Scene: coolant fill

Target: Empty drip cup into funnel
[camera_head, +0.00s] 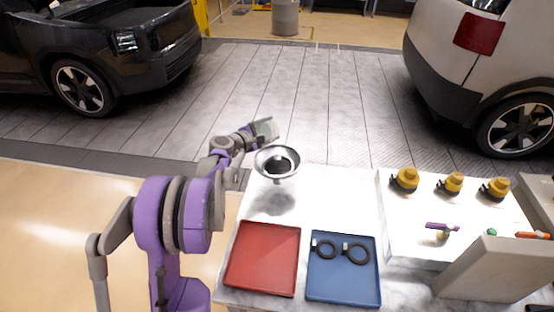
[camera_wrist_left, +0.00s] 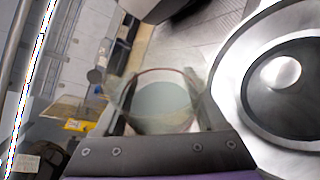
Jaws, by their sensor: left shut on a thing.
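The drip cup (camera_head: 267,129) is a clear, greenish see-through cup. My left gripper (camera_head: 255,133) is shut on it, above and just behind the funnel at the table's far left corner. In the left wrist view the cup (camera_wrist_left: 163,100) sits between the fingers, with a pale round area visible inside; I cannot tell whether that is liquid or the cup's bottom. The funnel (camera_head: 277,162) is a silver metal cone with a dark opening. It fills the right side of the left wrist view (camera_wrist_left: 232,75), close beside the cup. My right gripper is not in view.
A red tray (camera_head: 262,258) and a blue tray (camera_head: 343,291) with two black rings lie at the table's front. Several yellow-and-black parts (camera_head: 405,180) stand at the right, near a grey box (camera_head: 490,270). The white tabletop (camera_head: 335,200) between is clear. Two cars stand beyond.

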